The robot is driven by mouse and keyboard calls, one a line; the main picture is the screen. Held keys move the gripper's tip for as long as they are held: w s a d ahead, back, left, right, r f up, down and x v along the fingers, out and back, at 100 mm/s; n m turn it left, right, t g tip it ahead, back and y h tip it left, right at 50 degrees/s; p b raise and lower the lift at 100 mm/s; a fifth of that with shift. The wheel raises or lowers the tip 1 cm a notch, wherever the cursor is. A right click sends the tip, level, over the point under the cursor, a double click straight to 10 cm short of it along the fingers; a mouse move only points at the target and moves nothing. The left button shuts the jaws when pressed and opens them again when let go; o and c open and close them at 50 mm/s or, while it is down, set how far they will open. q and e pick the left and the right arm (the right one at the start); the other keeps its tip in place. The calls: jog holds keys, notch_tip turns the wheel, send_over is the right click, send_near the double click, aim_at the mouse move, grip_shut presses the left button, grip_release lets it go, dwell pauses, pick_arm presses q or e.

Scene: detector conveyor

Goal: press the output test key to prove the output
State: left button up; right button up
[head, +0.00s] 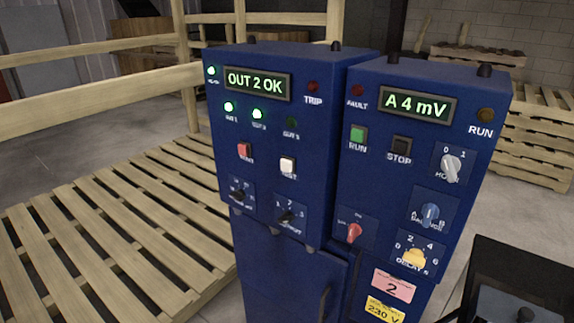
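The left blue control box (224,130) has a lit display (257,83) reading "OUT 2 OK". Below the display are green lamps, with the first (228,107) and second (257,115) lit and the third (291,123) dark. A red key (244,150) sits at the left of this box. A white key (287,165) sits to its right, with a label that seems to end in "ST". Under them are two black rotary knobs, the left one (238,195) and the output selector (287,216). Neither of my grippers is in view.
The right blue box (455,125) shows "A 4 mV" on its display (417,104), with a green RUN key (358,135), a black STOP key (400,148) and several knobs. A wooden slatted pallet (100,240) lies at left. A dark box (520,270) stands at bottom right.

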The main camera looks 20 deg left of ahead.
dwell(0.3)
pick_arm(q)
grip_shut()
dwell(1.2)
